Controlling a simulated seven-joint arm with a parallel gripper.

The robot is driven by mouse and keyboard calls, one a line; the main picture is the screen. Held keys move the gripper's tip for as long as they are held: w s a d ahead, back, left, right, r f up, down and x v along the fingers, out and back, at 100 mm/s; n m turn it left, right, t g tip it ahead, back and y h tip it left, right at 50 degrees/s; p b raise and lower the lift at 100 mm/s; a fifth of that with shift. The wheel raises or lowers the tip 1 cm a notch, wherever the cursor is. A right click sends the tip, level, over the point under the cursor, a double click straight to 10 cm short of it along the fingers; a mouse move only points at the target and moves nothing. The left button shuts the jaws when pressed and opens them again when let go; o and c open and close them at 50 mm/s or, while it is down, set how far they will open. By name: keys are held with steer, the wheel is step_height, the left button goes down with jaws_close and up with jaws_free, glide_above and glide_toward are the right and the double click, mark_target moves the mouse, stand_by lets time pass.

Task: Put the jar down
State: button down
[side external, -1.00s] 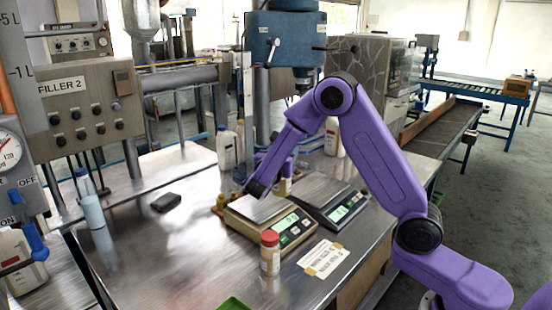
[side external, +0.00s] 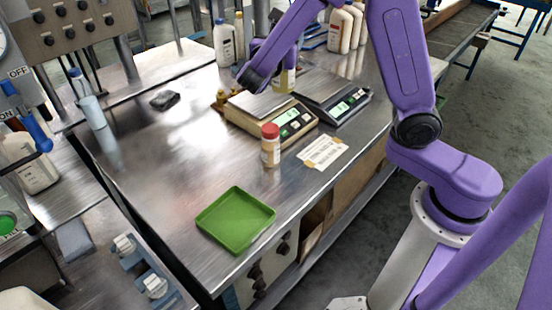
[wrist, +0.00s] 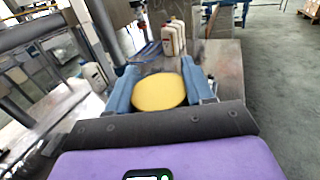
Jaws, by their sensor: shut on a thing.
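My gripper (wrist: 158,84) is shut on a jar. Its blue fingers press on both sides of the jar's round yellow top (wrist: 160,92) in the wrist view. A second jar with a red cap (side external: 270,146) stands upright on the table in front of the cream scale.
A green tray (side external: 236,219) lies at the near table edge. A paper label (side external: 322,152) lies right of the red-capped jar. A black object (side external: 164,100) and a blue-capped bottle (side external: 90,103) are at left. White bottles (side external: 346,27) stand behind. The table's front left is clear.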

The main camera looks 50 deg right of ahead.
steer(key=s+a, duration=0.4)
steer(key=s, duration=0.7)
steer(key=s+a, duration=0.4)
steer(key=s, duration=0.6)
step_height(320, 180, down, 12)
steer(key=w+a+f, duration=0.2)
steer(key=w+f, duration=1)
steer(key=w, duration=0.1)
steer(key=shift+w+a+f+g, duration=0.2)
steer(key=shift+a+f+g, duration=0.1)
steer(key=shift+a+f, duration=0.1)
steer(key=shift+c, duration=2.2)
jaws_free()
steer(key=shift+f, duration=0.15)
